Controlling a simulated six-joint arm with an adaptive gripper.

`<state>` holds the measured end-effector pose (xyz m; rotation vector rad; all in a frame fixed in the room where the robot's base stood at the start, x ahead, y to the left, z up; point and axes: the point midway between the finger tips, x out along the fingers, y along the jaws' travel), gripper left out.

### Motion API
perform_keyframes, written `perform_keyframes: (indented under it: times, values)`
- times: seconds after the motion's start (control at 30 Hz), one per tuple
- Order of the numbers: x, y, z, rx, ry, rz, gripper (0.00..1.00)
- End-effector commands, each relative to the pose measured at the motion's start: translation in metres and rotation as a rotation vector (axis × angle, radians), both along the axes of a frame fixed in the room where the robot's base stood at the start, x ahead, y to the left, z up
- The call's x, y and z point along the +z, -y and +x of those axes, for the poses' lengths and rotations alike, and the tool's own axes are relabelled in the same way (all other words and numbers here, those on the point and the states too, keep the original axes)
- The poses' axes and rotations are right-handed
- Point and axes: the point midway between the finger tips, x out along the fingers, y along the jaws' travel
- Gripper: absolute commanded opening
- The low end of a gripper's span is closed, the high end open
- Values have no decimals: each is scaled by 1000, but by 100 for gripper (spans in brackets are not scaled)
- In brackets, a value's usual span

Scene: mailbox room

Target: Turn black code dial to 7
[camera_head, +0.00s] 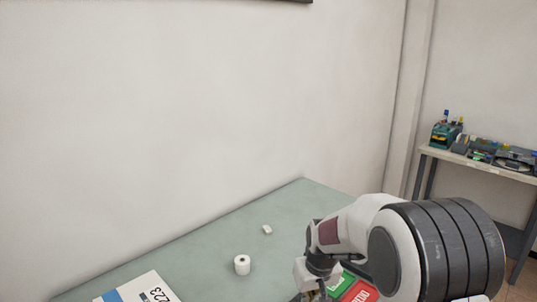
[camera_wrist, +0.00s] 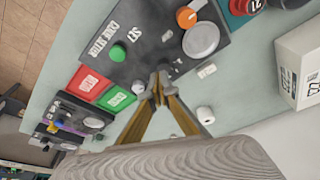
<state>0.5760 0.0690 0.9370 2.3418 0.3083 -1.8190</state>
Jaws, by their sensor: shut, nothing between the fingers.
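In the wrist view, my gripper (camera_wrist: 158,80) is shut and empty, its fingertips over the lower edge of a dark panel (camera_wrist: 140,30). The panel bears white lettering, a green knob (camera_wrist: 118,52), an orange knob (camera_wrist: 186,17) and a round grey disc (camera_wrist: 201,40). I cannot clearly make out a black code dial or its numbers; the fingers hide part of the panel near their tips. In the head view my gripper (camera_head: 321,287) is low at the bottom edge, and the panel is out of sight.
On the pale green table (camera_head: 205,250) are a white cylinder (camera_head: 242,265), a small white block (camera_head: 267,230) and a white box (camera_head: 140,289). Green (camera_wrist: 116,98) and red (camera_wrist: 88,83) labelled blocks lie beside the panel. A wall (camera_head: 150,120) stands behind. A cluttered side shelf (camera_head: 480,165) is at right.

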Motion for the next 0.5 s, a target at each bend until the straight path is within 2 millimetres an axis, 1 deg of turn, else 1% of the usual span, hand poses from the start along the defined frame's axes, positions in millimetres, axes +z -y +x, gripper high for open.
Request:
perform_keyframes:
  times: [0.27, 0.5]
  values:
    - [-8, 0, 0, 0, -1, 0, 0]
    - [-25, 0, 0, -1, -2, 0, 0]
